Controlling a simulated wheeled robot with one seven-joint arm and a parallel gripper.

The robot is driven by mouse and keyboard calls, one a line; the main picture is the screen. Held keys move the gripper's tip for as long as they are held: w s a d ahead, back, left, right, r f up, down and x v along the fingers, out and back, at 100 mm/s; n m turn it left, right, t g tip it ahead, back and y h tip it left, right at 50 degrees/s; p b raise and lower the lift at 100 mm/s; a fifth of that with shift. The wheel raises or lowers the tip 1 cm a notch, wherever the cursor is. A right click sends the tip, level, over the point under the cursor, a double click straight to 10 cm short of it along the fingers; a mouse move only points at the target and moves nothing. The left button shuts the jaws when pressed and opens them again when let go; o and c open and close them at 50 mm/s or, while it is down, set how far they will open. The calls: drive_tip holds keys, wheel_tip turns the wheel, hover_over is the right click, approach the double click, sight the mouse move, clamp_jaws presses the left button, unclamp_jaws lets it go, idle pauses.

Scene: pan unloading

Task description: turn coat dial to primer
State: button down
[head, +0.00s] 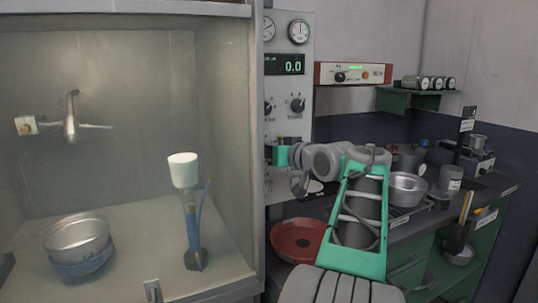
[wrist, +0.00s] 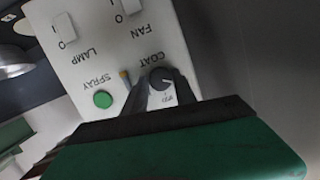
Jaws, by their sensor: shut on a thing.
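The coat dial (wrist: 159,75) is a dark round knob on the pale panel, under upside-down COAT lettering in the wrist view. My gripper (wrist: 160,90) has its dark fingers on both sides of the dial and is shut on it. A pale pointer mark shows on the dial. Small print beside it is partly hidden by the fingers, so I cannot read the setting. In the head view, my arm reaches to the lower part of the grey control panel (head: 285,125); the dial is hidden there behind my gripper.
A green SPRAY button (wrist: 103,99) sits close to the dial, with the FAN switch (wrist: 127,6) and LAMP switch (wrist: 65,27) beyond. In the head view, the spray booth (head: 110,100) stands left; a red pan (head: 298,240) and bench with pots lie below and right.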

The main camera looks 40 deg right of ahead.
drive_tip(key=shift+r, duration=0.25)
drive_tip(key=c, duration=1.5)
unclamp_jaws()
drive_tip(key=o, duration=0.5)
drive_tip(key=shift+w+f, duration=0.1)
drive_tip(key=shift+f, duration=0.05)
drive_tip(key=v, duration=0.8)
